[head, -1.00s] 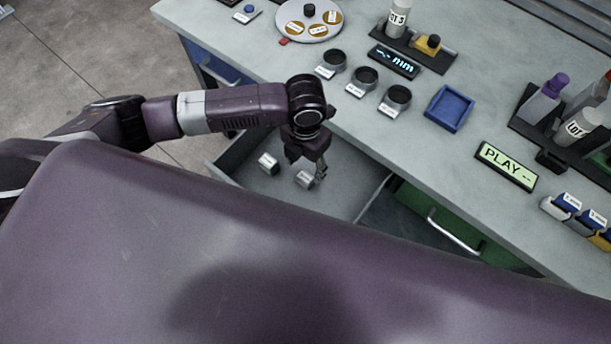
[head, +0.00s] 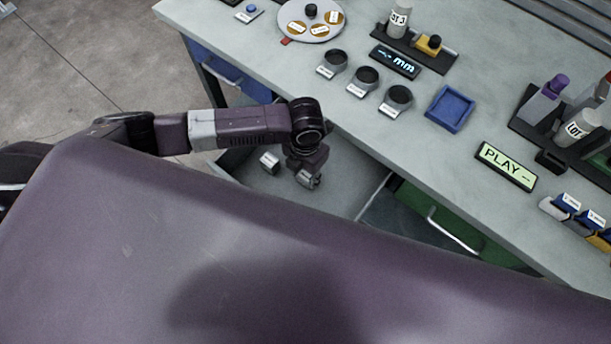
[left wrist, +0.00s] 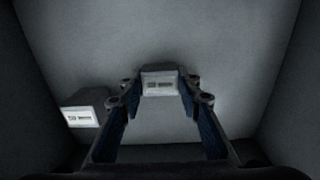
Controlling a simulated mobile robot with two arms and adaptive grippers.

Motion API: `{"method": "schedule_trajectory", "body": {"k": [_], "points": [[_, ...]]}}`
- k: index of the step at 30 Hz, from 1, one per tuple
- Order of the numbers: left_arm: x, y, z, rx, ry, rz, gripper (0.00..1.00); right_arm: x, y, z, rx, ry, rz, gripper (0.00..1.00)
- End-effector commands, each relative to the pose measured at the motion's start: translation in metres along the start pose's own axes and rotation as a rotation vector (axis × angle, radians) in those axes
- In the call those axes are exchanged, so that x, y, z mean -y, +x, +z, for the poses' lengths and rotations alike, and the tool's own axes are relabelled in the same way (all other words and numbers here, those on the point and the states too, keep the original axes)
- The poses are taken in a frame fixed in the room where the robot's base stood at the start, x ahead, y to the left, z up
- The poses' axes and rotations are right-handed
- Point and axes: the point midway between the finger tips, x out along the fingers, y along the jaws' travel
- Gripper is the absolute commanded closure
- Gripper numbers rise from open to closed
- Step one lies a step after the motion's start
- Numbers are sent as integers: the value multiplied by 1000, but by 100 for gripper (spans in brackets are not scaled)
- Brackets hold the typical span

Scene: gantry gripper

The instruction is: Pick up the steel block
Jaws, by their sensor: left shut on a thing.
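Two small grey, metal-looking blocks with white labels are in the open drawer (head: 345,205). My left gripper (head: 307,176) reaches down into the drawer and is shut on the right block (left wrist: 160,80), which shows between the fingertips in the left wrist view. The other block (head: 269,162) lies apart to the left on the drawer floor; it also shows in the left wrist view (left wrist: 82,115). The labels are too small to read, so I cannot tell from them which block is steel. In the head view my gripper partly hides the held block. My right gripper is not in view.
The drawer walls surround my left gripper. A green drawer (head: 450,225) is at the right.

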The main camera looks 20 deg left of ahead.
Motion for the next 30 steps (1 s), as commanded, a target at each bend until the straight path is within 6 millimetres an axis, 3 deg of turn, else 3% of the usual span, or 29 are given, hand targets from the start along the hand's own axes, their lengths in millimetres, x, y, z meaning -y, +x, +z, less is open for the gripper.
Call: {"method": "schedule_trajectory", "body": {"k": [5,17,23,30], "points": [[0,0,0,0,0,0,100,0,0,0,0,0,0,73],[0,-8,1,2,-1,0,100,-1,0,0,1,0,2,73],[-1,-37,2,6,0,0,100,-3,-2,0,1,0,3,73],[0,-105,3,8,2,0,100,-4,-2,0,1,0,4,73]]}}
